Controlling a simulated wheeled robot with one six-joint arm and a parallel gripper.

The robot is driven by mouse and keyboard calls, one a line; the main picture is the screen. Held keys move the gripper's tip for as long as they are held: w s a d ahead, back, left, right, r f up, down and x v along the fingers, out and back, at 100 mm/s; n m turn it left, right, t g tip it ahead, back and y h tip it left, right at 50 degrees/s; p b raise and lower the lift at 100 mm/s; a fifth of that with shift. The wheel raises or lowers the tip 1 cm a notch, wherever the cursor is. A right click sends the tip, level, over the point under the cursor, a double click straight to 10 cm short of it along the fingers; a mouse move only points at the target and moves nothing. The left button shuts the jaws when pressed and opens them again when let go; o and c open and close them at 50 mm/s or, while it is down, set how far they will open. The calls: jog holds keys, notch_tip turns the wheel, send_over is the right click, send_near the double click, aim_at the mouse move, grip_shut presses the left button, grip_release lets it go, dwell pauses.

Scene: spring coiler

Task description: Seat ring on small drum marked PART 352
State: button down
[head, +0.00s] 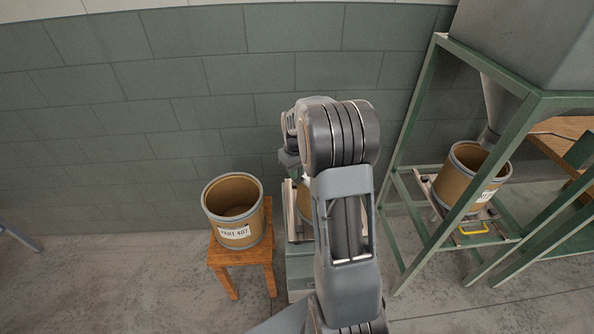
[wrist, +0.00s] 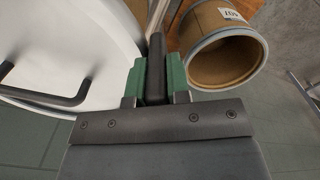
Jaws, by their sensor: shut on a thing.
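In the wrist view my gripper (wrist: 156,84) has its green-padded fingers shut on a dark upright grip (wrist: 156,58). A thin metal strip (wrist: 158,16) shows just beyond the grip; it looks like part of the ring, most of which is out of view. In the head view my arm hides the gripper's fingers. A tan drum (head: 304,204) is mostly hidden behind my arm, on a stand; its label does not show. No label reading PART 352 is visible. I cannot tell whether the ring touches a drum.
An open drum marked PART 407 (head: 233,211) stands on a wooden stool (head: 240,255); it also shows in the wrist view (wrist: 222,50). A white disc with a black handle (wrist: 70,45) lies left of my gripper. Another drum (head: 467,178) stands under a hopper in a green frame (head: 412,140).

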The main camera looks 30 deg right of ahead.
dwell(0.3)
jog(key=shift+c, duration=2.3)
grip_release()
jog(key=shift+r+p, duration=4.4)
jog(key=shift+r, duration=1.6)
